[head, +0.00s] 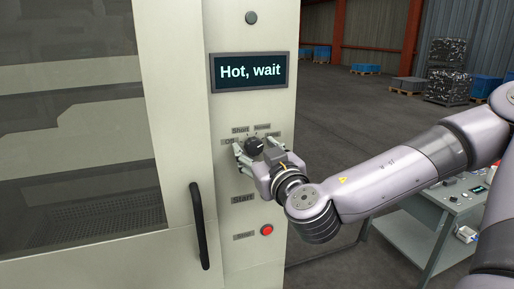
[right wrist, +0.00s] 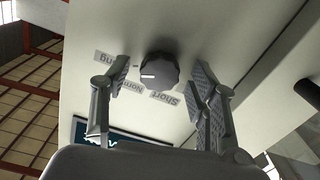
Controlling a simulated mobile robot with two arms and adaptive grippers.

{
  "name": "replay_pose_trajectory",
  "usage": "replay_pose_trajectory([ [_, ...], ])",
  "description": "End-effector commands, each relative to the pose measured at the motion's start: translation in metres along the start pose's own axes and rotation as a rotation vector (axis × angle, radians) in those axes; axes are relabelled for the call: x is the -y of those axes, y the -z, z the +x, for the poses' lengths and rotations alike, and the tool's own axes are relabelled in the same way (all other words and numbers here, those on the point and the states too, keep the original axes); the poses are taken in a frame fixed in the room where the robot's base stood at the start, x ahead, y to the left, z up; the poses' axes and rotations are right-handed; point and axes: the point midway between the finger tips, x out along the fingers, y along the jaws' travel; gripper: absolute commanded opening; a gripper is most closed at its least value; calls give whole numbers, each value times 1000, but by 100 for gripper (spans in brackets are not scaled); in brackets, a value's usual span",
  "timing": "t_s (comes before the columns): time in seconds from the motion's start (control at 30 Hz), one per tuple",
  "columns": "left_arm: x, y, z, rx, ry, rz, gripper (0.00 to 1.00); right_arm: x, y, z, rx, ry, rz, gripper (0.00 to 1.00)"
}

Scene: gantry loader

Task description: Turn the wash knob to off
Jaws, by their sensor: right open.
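The wash knob (head: 254,146) is a dark round knob on the pale panel, below the "Hot, wait" display. Labels around it read Off, Short, Normal and Long in the head view. My right gripper (head: 251,143) is open at the panel, with its fingers on either side of the knob. In the right wrist view the knob (right wrist: 160,68) sits between the spread fingers of the gripper (right wrist: 162,70), with a gap on both sides. The Off label is not readable there. My left gripper is not in view.
The display (head: 249,72) is above the knob. A Start label (head: 243,198) and a red button (head: 267,230) are below it. A black door handle (head: 199,226) stands out to the left. A grey bench (head: 430,218) is at the right.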

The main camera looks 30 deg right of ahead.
Motion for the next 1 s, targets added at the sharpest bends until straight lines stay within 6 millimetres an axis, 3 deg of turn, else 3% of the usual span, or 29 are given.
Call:
replay_pose_trajectory([
  [0.07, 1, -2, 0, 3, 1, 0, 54, 0, 0, 0, 0, 0, 0, 54],
  [0.77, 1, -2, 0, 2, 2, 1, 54, 0, 0, 0, 0, 0, 0, 8],
  [1.0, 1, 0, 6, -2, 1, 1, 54, 0, -1, 0, -2, -1, -14, 6],
])
